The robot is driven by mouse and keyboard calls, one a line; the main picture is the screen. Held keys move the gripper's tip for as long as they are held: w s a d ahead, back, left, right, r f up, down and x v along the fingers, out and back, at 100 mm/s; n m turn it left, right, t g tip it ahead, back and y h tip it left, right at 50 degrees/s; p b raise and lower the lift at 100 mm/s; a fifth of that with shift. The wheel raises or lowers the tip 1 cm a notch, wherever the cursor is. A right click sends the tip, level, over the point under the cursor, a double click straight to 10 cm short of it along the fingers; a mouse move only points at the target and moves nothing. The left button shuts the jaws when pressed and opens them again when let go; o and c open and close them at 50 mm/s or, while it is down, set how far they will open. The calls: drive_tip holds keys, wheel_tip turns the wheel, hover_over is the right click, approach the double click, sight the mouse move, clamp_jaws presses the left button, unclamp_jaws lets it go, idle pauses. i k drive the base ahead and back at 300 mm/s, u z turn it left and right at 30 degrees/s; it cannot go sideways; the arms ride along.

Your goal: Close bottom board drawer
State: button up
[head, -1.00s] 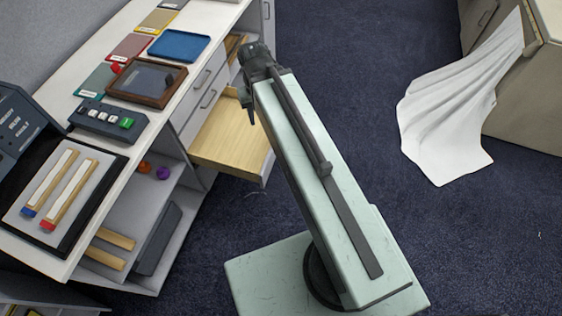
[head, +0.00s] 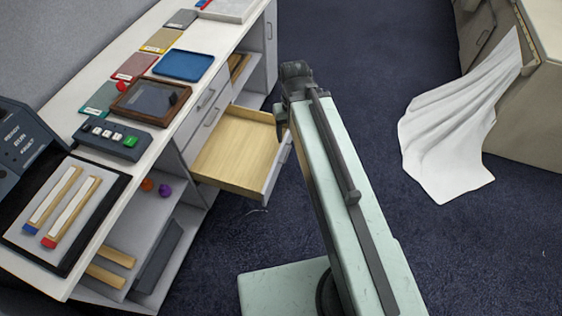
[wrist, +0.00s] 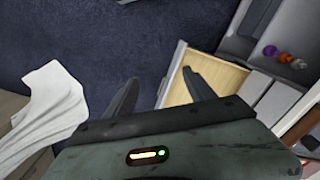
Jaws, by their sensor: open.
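The bottom drawer (head: 238,150) is pulled out from the long white counter unit, and its wooden inside looks empty. Its grey front panel (head: 277,170) faces the open floor. It also shows in the wrist view (wrist: 213,78), just beyond the right finger. My gripper (head: 281,122) is at the outer far end of the drawer, beside its front panel. The head view does not show clearly whether a finger touches the drawer.
Above the drawer are closed drawers with handles (head: 212,112). On the counter stand a blue tray (head: 183,65) and a button box (head: 112,136). A white cloth (head: 450,130) hangs to the floor at right.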

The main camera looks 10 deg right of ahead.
sight(244, 156)
drive_tip(key=k, duration=1.15)
drive_tip(key=u, duration=0.7)
drive_tip(key=i, duration=1.2)
drive_tip(key=u, duration=0.25)
